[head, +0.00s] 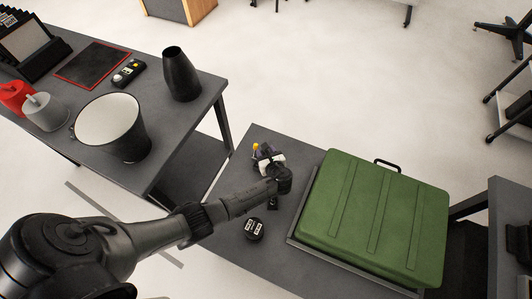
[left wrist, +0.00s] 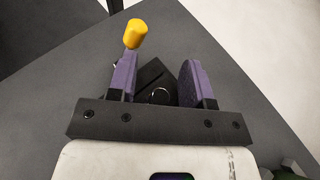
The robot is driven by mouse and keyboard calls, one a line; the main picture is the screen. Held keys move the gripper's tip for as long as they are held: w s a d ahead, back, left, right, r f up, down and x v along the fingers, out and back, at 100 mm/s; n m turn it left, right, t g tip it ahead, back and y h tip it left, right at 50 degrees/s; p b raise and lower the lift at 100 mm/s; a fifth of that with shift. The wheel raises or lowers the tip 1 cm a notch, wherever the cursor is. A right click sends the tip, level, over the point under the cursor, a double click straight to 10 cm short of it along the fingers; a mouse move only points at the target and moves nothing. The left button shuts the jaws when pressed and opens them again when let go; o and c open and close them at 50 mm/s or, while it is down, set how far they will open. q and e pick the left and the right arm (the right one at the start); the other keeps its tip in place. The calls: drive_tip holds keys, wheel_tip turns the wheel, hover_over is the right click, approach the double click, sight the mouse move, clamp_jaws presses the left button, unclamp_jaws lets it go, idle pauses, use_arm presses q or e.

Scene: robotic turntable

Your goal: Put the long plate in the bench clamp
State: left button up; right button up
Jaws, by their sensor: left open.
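My left gripper (head: 266,153) hangs over the far left part of the near grey table in the head view. In the left wrist view its two purple fingers (left wrist: 159,80) are spread apart, with nothing held between them. A dark block with a round ring (left wrist: 160,95) shows between and beyond the fingers. A yellow knob (left wrist: 135,34) stands just past the left finger, and it also shows in the head view (head: 256,147). The block and knob look like the bench clamp, mostly hidden by the gripper. I cannot make out the long plate. My right gripper is not in view.
A green case (head: 375,215) lies on a tray to the right of the gripper. A round black object (head: 254,229) with white markings sits nearer on the same table. The left table holds a large white-lined mug (head: 107,118) and a black vase (head: 181,76).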

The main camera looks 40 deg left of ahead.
use_arm(q)
drive_tip(key=shift+d, duration=0.1)
drive_tip(key=shift+s+d+r, duration=0.2)
drive_tip(key=shift+d+r, duration=0.05)
drive_tip(key=shift+d, duration=0.05)
drive_tip(key=p+v, duration=0.2)
drive_tip(key=v, duration=0.2)
drive_tip(key=shift+s+d+r, duration=0.15)
drive_tip(key=shift+s+d, duration=0.05)
drive_tip(key=shift+d, duration=0.1)
drive_tip(key=shift+v, duration=0.9)
